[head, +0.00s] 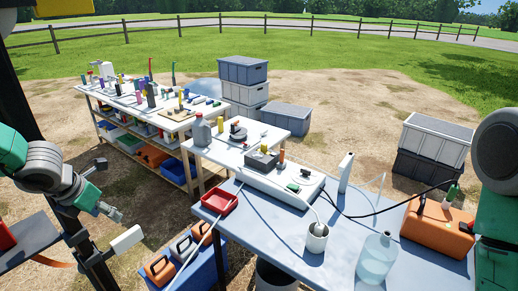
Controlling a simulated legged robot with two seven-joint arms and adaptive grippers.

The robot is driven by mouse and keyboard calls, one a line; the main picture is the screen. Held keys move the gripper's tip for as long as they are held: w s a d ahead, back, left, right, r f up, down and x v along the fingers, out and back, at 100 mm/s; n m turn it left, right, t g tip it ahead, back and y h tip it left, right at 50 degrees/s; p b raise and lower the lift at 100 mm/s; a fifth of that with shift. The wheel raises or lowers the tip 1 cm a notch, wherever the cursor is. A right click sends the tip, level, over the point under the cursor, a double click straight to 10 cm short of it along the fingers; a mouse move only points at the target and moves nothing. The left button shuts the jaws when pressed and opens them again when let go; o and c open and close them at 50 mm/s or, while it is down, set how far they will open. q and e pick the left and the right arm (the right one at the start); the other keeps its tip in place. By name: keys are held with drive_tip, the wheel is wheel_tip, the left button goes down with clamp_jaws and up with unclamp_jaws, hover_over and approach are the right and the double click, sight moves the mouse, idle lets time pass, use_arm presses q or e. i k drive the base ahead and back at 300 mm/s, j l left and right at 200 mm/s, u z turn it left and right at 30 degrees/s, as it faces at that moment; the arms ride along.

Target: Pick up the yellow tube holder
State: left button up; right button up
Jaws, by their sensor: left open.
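Small yellow items stand among many tools on the long back table, one near its right end (181,99) and one near its far left part (122,78). They are too small to tell which, if any, is the yellow tube holder. My left gripper (106,189) is at the left, open and empty, in front of the long table's left end and well apart from the items on it. My right arm shows only in part at the right edge; its gripper is not in view.
A blue-grey table (290,235) in front holds a red tray (219,203), a white cup (317,238), a clear jug (377,258) and an orange case (438,228). Crates (243,70) are stacked behind. A blue bin (195,268) stands below. Bare ground lies left of the tables.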

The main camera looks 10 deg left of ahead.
sight(263, 147)
drive_tip(key=i+l+z, duration=0.1)
drive_tip(key=i+l, duration=0.2)
drive_tip(key=i, duration=0.2)
drive_tip(key=i+l+z, duration=0.1)
drive_tip(key=i, duration=0.4)
drive_tip(key=i+j+z, duration=0.4)
drive_tip(key=z, duration=0.15)
drive_tip(key=i, duration=0.1)
